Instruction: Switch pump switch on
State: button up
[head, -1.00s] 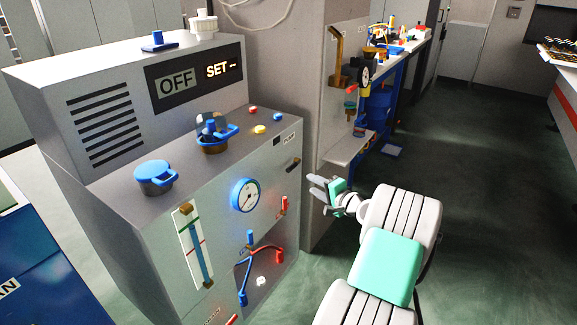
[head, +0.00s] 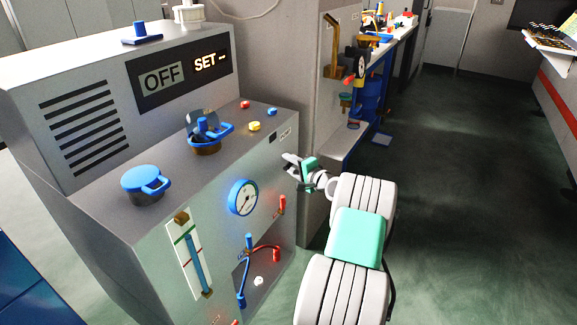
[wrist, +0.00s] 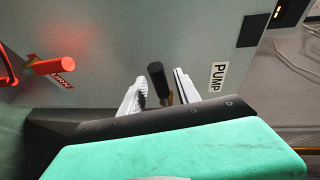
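The pump switch (wrist: 157,76), a short dark lever, shows in the wrist view on the grey machine front, left of the "PUMP" label (wrist: 218,76). My gripper (wrist: 158,82) is open, with one pale finger on each side of the lever. A gap shows on both sides, and I cannot tell whether either finger touches it. In the head view my gripper (head: 290,161) is at the right end of the machine front and hides the switch. The machine's display (head: 163,80) reads "OFF" and, beside it, "SET" with dashes.
A lit red handle (wrist: 54,66) sticks out left of the switch. A gauge (head: 243,197), a sight tube (head: 192,258) and blue and red hoses (head: 262,250) are on the machine front. A workbench (head: 390,40) stands behind. The floor to the right is clear.

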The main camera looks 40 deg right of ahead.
grip_shut()
dwell(0.3)
dwell(0.3)
